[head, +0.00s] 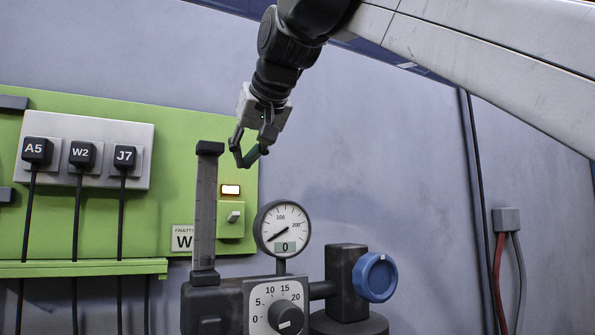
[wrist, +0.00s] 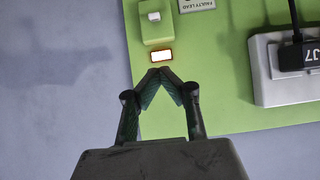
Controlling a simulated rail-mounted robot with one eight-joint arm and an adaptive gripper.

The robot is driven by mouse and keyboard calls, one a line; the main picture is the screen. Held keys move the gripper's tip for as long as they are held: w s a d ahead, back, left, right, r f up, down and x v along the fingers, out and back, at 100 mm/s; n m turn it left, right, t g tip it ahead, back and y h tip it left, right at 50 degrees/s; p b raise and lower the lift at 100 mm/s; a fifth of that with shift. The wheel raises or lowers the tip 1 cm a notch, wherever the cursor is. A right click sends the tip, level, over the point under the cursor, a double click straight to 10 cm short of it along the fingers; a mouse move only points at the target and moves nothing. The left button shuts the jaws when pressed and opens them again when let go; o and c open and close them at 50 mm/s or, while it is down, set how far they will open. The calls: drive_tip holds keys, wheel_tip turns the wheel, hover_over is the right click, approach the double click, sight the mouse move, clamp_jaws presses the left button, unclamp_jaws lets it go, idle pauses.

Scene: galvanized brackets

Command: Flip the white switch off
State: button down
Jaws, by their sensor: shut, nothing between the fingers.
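The white switch (head: 233,215) is a small lever on a green box at the right side of the green panel (head: 150,215). A lit white lamp with an orange rim (head: 230,190) sits just above it. In the wrist view the switch (wrist: 154,16) is at the top, with the lamp (wrist: 161,55) between it and my fingertips. My gripper (head: 245,163) is shut and empty, its fingertips together above the lamp and apart from the switch in the picture. In the wrist view the fingertips (wrist: 165,74) meet just below the lamp.
Three labelled black plugs (head: 82,155) with cables sit in a grey plate (head: 143,178) at left. A tall column (head: 204,215), a round gauge (head: 282,229), a dial box (head: 275,305) and a blue knob (head: 375,277) stand near the switch. Bare wall (head: 400,150) lies to the right.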

hover_over(235, 213)
drive_tip(key=w, duration=0.2)
drive_tip(key=f, duration=0.2)
drive_tip(key=a+f, duration=0.1)
drive_tip(key=f, duration=0.1)
drive_tip(key=shift+s+f+p, duration=0.15)
drive_tip(key=shift+f+p, duration=0.05)
drive_tip(key=shift+p, duration=0.2)
drive_tip(key=shift+s+d+f, duration=0.2)
drive_tip(key=shift+s+f, duration=0.05)
drive_tip(key=shift+f, duration=0.25)
drive_tip(key=shift+s+d+f, duration=0.15)
drive_tip(key=shift+s+f, duration=0.05)
drive_tip(key=shift+f, duration=0.25)
drive_tip(key=shift+s+d+f, duration=0.15)
drive_tip(key=shift+s+f, duration=0.1)
drive_tip(key=shift+w+f, duration=0.1)
drive_tip(key=shift+f, duration=0.5)
drive_tip(key=shift+s+d, duration=0.1)
drive_tip(key=shift+s, duration=0.1)
drive_tip(key=shift+w, duration=0.15)
drive_tip(key=shift+s+f, duration=0.1)
drive_tip(key=shift+s, duration=0.1)
